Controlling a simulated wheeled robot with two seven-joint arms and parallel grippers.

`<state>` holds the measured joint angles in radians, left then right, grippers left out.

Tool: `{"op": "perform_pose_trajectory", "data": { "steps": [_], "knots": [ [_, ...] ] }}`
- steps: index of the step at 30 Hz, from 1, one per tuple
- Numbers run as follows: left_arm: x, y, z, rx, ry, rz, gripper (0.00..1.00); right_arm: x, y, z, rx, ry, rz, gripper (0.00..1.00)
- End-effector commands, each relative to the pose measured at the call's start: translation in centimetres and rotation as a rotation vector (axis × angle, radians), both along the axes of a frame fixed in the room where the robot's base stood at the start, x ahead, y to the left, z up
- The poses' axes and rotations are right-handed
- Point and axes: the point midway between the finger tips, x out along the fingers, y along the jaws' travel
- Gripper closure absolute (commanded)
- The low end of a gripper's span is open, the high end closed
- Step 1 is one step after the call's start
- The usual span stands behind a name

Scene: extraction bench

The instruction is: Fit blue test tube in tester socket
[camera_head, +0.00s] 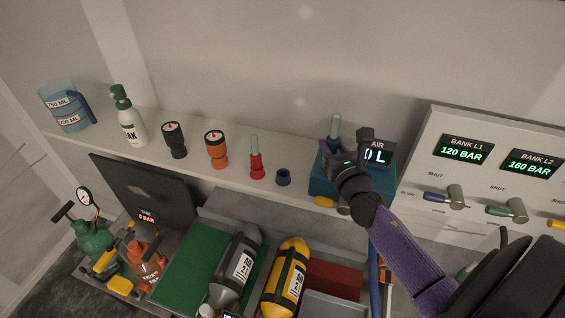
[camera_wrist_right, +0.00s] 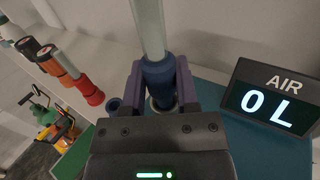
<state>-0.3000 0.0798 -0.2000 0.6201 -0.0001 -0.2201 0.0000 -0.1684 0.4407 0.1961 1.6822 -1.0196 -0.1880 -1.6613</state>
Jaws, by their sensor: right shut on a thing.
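The blue test tube, a clear tube with a blue base (camera_wrist_right: 158,75), stands between the fingers of my right gripper (camera_wrist_right: 156,95), which is shut on it. In the head view the tube's clear top (camera_head: 335,125) shows above my right gripper (camera_head: 333,150), over the teal tester (camera_head: 320,183). The tester's AIR display (camera_wrist_right: 270,98) reads 0 L. A pale rim shows under the tube's base in the wrist view. The fingers hide most of the socket, so I cannot tell whether the tube is seated. My left gripper is not in view.
On the shelf left of the tester stand a small blue holder (camera_head: 283,177), a red-based tube (camera_head: 256,165), an orange-and-black fitting (camera_head: 216,150) and a black one (camera_head: 174,140). A panel with BANK displays (camera_head: 465,150) stands at right. Grey and yellow cylinders (camera_head: 287,275) lie below.

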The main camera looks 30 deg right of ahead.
Motion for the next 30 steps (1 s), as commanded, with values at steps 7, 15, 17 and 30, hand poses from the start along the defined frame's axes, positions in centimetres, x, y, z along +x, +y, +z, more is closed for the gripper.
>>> {"op": "perform_pose_trajectory", "data": {
  "steps": [7,15,17,30],
  "knots": [
    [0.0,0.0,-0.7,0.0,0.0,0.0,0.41,0.0,0.0,-0.7,0.0,0.0,0.0,1.0],
    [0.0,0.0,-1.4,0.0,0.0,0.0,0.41,0.0,0.0,-1.4,-0.001,0.0,0.0,1.0],
    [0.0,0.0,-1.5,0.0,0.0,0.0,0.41,0.0,0.0,-1.6,-0.001,0.0,0.0,1.0],
    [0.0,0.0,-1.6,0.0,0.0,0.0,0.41,0.0,0.0,-1.6,-0.001,0.0,0.0,0.21]
  ]
}}
